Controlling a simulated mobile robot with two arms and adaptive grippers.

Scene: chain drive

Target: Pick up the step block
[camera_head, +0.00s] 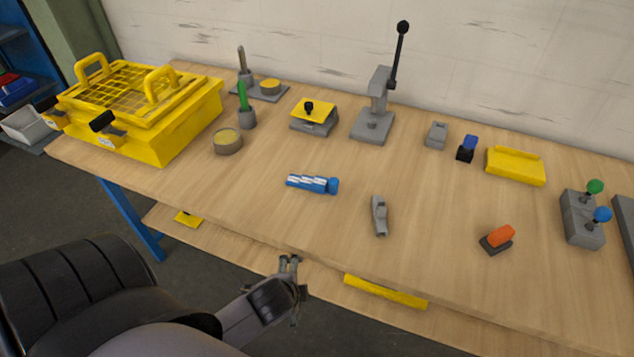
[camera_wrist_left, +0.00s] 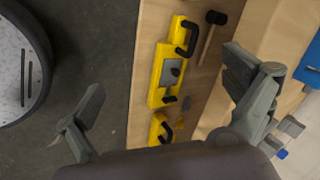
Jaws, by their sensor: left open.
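Two small grey pieces could be the step block, and I cannot tell which from these frames. One is a short grey block (camera_head: 436,135) at the back of the table, beside a black piece with a blue top. The other is a longer, uneven grey piece (camera_head: 379,215) lying near the table's middle. My left gripper (camera_head: 290,265) is open and empty just off the table's front edge, to the lower left of both. Its spread fingers also show in the left wrist view (camera_wrist_left: 165,85), with nothing between them. My right gripper is not in view.
A yellow basket unit (camera_head: 140,110) stands at the left end. A grey lever press (camera_head: 374,125) stands at the back. A blue-and-white roll (camera_head: 312,184), an orange-topped piece (camera_head: 498,238) and a control box (camera_head: 582,220) are around. A lower shelf holds yellow items (camera_head: 385,291).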

